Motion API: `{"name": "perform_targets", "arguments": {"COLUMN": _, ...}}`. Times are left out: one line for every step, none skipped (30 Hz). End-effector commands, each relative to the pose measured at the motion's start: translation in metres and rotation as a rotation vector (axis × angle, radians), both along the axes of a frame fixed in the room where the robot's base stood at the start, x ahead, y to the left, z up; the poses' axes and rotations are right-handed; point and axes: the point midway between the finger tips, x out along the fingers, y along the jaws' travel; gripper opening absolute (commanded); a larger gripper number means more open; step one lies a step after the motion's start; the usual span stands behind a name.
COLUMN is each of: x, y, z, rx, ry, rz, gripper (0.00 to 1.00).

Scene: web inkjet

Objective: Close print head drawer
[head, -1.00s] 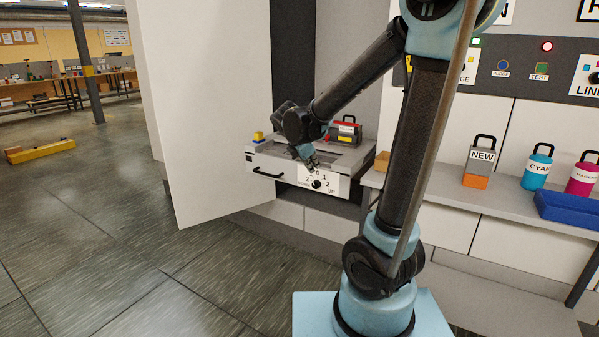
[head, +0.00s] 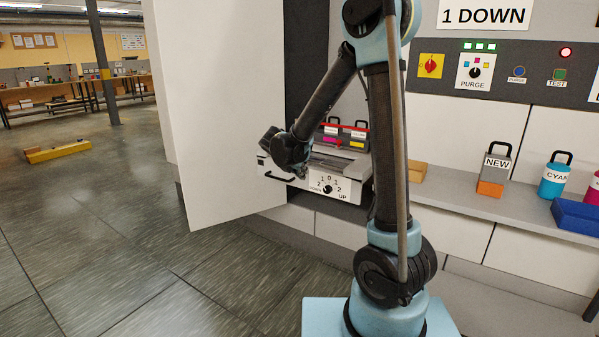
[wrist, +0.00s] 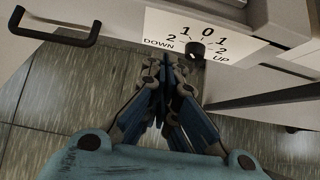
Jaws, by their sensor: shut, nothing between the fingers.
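The print head drawer (head: 350,193) stands out from the cabinet, left of centre in the head view. It has a black bar handle (head: 280,178) at its left and a white dial panel marked UP and DOWN (head: 328,188). The handle (wrist: 58,36) and dial panel (wrist: 200,40) also show in the wrist view. My gripper (wrist: 166,62) is shut and empty, its fingertips just below the panel in that view, between handle and dial. Whether it touches the drawer front I cannot tell. In the head view my wrist partly hides the drawer's top.
Cartridges with magenta (head: 332,141) and yellow (head: 357,144) labels stand at the drawer's back. A white cabinet door (head: 215,110) hangs open on the left. A shelf to the right holds a NEW cartridge (head: 495,170), a cyan bottle (head: 554,180) and a blue tray (head: 578,215). The left floor is mostly clear.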

Motion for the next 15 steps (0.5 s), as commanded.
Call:
{"name": "perform_targets", "arguments": {"x": 0.005, "y": -0.003, "z": -0.006, "rx": 0.001, "ry": 0.000, "rz": -0.002, "gripper": 0.00}}
{"name": "perform_targets", "arguments": {"x": 0.008, "y": -0.005, "z": -0.009, "rx": 0.001, "ry": -0.001, "rz": -0.003, "gripper": 0.00}}
{"name": "perform_targets", "arguments": {"x": 0.012, "y": -0.007, "z": -0.013, "rx": 0.001, "ry": -0.001, "rz": -0.003, "gripper": 0.00}}
{"name": "perform_targets", "arguments": {"x": 0.015, "y": -0.009, "z": -0.017, "rx": 0.001, "ry": 0.000, "rz": -0.002, "gripper": 0.00}}
{"name": "perform_targets", "arguments": {"x": 0.017, "y": -0.010, "z": -0.020, "rx": 0.001, "ry": 0.000, "rz": -0.002, "gripper": 0.00}}
{"name": "perform_targets", "arguments": {"x": 0.021, "y": -0.012, "z": -0.024, "rx": 0.001, "ry": 0.000, "rz": -0.002, "gripper": 0.00}}
{"name": "perform_targets", "arguments": {"x": 0.023, "y": -0.014, "z": -0.027, "rx": 0.002, "ry": 0.000, "rz": -0.003, "gripper": 0.00}}
{"name": "perform_targets", "arguments": {"x": 0.026, "y": -0.016, "z": -0.030, "rx": 0.002, "ry": 0.000, "rz": -0.003, "gripper": 0.00}}
{"name": "perform_targets", "arguments": {"x": 0.029, "y": -0.018, "z": -0.034, "rx": 0.002, "ry": 0.000, "rz": -0.003, "gripper": 0.00}}
{"name": "perform_targets", "arguments": {"x": 0.033, "y": -0.020, "z": -0.034, "rx": 0.002, "ry": -0.001, "rz": -0.002, "gripper": 0.00}}
{"name": "perform_targets", "arguments": {"x": 0.037, "y": -0.023, "z": -0.033, "rx": 0.002, "ry": -0.001, "rz": -0.002, "gripper": 0.00}}
{"name": "perform_targets", "arguments": {"x": 0.042, "y": -0.026, "z": -0.033, "rx": 0.002, "ry": 0.000, "rz": -0.004, "gripper": 0.00}}
{"name": "perform_targets", "arguments": {"x": 0.045, "y": -0.028, "z": -0.033, "rx": 0.002, "ry": 0.000, "rz": -0.004, "gripper": 0.00}}
{"name": "perform_targets", "arguments": {"x": 0.048, "y": -0.030, "z": -0.033, "rx": 0.002, "ry": -0.001, "rz": -0.004, "gripper": 0.00}}
{"name": "perform_targets", "arguments": {"x": 0.051, "y": -0.032, "z": -0.033, "rx": 0.002, "ry": -0.001, "rz": -0.003, "gripper": 0.00}}
